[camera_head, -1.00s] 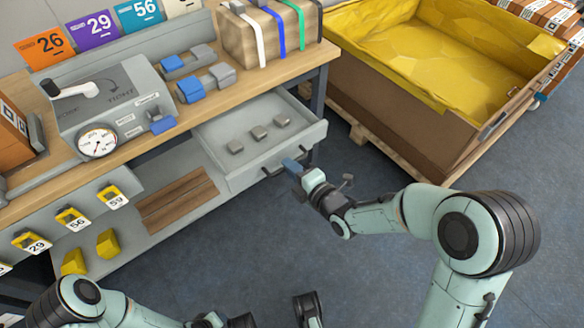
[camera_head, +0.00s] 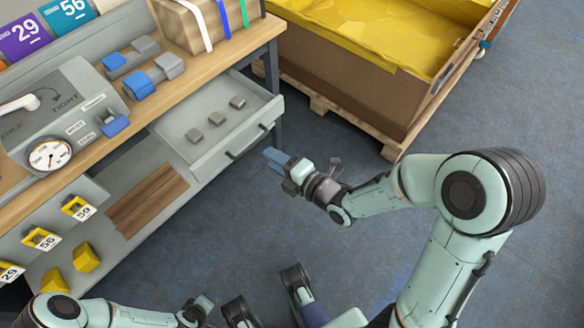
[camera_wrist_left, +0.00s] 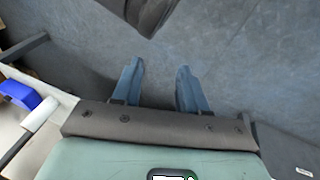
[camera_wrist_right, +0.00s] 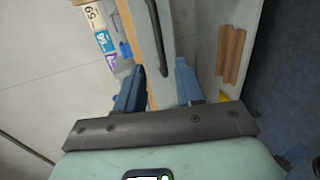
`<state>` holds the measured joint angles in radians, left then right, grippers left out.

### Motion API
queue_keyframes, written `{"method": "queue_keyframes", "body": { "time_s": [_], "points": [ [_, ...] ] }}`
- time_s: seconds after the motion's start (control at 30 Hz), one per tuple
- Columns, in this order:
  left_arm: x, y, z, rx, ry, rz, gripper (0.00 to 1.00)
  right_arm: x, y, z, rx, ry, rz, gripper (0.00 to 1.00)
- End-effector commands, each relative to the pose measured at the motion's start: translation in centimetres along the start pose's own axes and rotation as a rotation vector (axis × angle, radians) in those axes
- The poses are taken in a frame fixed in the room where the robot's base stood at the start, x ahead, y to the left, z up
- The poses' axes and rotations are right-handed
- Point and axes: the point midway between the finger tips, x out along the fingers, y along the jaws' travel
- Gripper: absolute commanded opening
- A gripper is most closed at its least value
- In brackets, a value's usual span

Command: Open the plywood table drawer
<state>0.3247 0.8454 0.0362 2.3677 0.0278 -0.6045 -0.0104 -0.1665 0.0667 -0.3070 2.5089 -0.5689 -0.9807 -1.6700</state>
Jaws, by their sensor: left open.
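The plywood table (camera_head: 135,135) runs along the left of the head view. Its grey drawer (camera_head: 192,165) is pulled out at the right end, with three small grey blocks inside.
A large carton with yellow lining (camera_head: 350,75) stands on a pallet (camera_head: 392,148) at the back right. A lower shelf with brown planks (camera_head: 148,200) and yellow blocks (camera_head: 86,257) is under the table. The floor ahead of the drawer is clear.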

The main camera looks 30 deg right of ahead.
Motion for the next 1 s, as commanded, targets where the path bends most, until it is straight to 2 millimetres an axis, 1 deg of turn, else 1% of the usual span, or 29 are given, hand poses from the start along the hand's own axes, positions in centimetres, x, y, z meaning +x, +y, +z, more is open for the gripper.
{"method": "queue_keyframes", "body": {
  "time_s": [0.03,0.13,0.37,0.63,0.7,0.8,1.0],
  "points": [
    [-0.5,0.3,-0.2,0.002,0.006,0.004,0.43,-0.9,0.1,0.0,0.001,-0.002,-0.002,0.37],
    [-2.2,0.8,1.9,0.006,-0.058,0.007,0.43,-1.0,0.3,-0.1,-0.002,0.002,-0.005,0.37],
    [-5.8,1.8,5.7,0.016,-0.182,0.014,0.43,-1.9,0.3,-0.1,-0.002,0.001,-0.006,0.37],
    [-10.6,2.9,10.2,0.029,-0.339,0.02,0.43,-3.2,0.3,0.0,0.002,0.001,-0.005,0.37],
    [-11.8,3.1,10.4,0.029,-0.356,0.017,0.43,-3.7,0.4,0.0,0.0,0.001,-0.007,0.37],
    [-13.0,3.1,10.6,0.027,-0.372,0.011,0.43,-4.4,0.4,0.0,-0.003,0.002,-0.006,0.37],
    [-14.7,3.3,11.0,0.025,-0.404,0.003,0.43,-5.3,0.2,0.0,-0.002,0.002,-0.004,0.37]
  ]
}}
